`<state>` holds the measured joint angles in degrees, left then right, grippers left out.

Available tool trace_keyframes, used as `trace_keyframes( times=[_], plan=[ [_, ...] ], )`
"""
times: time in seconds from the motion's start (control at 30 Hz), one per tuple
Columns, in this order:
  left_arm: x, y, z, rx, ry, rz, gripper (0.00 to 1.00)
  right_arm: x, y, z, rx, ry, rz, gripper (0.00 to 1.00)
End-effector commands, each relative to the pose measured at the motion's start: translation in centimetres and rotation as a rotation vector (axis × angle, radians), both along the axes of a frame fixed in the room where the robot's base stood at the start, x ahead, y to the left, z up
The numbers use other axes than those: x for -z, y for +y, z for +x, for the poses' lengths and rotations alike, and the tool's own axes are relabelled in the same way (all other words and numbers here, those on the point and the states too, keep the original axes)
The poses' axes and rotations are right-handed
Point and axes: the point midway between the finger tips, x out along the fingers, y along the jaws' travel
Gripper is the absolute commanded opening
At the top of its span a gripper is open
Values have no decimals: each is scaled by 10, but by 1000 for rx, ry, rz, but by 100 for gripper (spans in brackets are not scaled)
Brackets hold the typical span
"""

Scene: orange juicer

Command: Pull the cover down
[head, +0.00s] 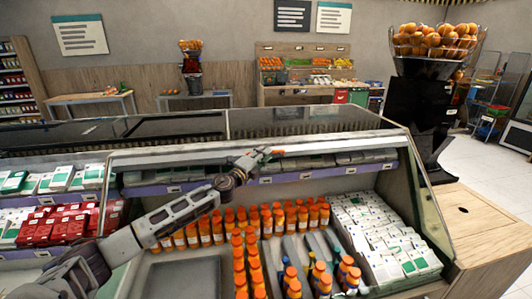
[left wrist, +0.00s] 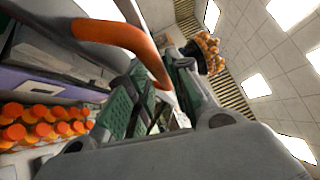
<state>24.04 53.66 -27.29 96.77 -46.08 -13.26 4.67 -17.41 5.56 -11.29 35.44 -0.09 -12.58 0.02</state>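The cover of the refrigerated display case is see-through and hard to make out; its frame (head: 270,138) runs along the top of the case. An orange curved handle (left wrist: 118,35) shows large in the left wrist view; a small orange piece (head: 277,152) shows beside my gripper in the head view. My left gripper (head: 258,158) is at the case's upper front edge, close to this piece. In the left wrist view, the handle's lower end reaches between the two fingers (left wrist: 163,88). Whether they grip it is unclear. My right gripper is not in view.
Orange-capped bottles (head: 255,270) and white cartons (head: 378,235) fill the case below my left arm. Red boxes (head: 60,225) stand at left. A juicer topped with oranges (head: 430,90) stands beyond the case's right end. A wooden counter (head: 480,225) borders the case at right.

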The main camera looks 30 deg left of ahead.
Motion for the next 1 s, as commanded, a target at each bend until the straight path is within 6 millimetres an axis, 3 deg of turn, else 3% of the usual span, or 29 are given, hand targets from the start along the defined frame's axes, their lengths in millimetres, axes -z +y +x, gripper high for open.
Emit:
trace_keyframes(
  times=[0.3, 0.77, 0.93, 1.0],
  plan=[
    [-3, -3, 17, 1, -1, -1, 21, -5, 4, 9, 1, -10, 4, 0],
    [-3, -4, 20, 1, 1, 0, 21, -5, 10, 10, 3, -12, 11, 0],
    [-3, -4, 20, 1, 0, 0, 0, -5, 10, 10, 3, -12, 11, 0],
    [-3, -4, 20, 1, 1, 0, 0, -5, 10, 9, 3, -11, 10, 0]
  ],
)
